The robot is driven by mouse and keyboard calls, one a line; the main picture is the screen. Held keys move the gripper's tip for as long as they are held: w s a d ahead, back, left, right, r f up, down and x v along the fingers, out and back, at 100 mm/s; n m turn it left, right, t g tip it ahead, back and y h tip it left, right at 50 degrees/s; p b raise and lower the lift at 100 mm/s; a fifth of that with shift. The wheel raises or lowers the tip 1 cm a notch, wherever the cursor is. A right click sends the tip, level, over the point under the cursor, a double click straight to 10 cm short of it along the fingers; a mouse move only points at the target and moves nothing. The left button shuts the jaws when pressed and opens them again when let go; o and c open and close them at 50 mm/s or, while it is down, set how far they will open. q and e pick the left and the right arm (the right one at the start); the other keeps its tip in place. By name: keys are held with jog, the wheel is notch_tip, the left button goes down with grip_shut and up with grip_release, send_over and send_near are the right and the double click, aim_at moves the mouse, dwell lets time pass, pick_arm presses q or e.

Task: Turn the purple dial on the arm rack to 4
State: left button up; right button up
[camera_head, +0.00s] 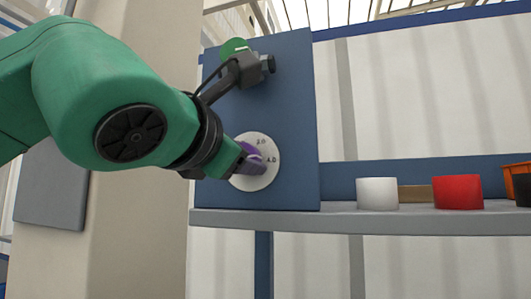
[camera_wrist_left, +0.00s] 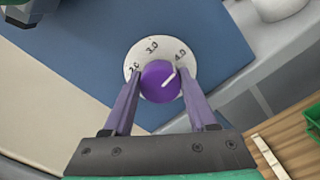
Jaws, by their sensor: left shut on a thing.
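The purple dial (camera_wrist_left: 158,80) sits on a round white plate (camera_wrist_left: 134,62) marked 2.0, 3.0 and 4.0. The plate is on a blue upright panel (camera_head: 290,105) in the head view. The dial's white pointer line points up and right, roughly toward the 4.0 mark. My left gripper (camera_wrist_left: 161,76) has one finger on each side of the dial and is shut on it. In the head view my left gripper (camera_head: 247,164) reaches the dial from the left and covers part of it and of the plate. My right gripper is not in view.
A green round part (camera_head: 232,47) is higher on the panel, partly behind my wrist. On the grey shelf (camera_head: 350,221) stand a white cup (camera_head: 377,194), a red cup (camera_head: 458,192) and an orange bin (camera_head: 517,180). The wrist view shows a green container (camera_wrist_left: 313,118) at the right edge.

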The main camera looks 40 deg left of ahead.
pick_arm(q)
jog(key=shift+m, duration=0.6)
jog(key=o, duration=1.4)
jog(key=shift+w+f, duration=0.1)
jog(key=shift+c, duration=0.2)
jog(key=b+v, duration=0.3)
jog(key=v, duration=1.1)
jog(key=shift+s+b, duration=0.25)
jog(key=shift+b, duration=0.1)
jog(key=shift+d, duration=0.1)
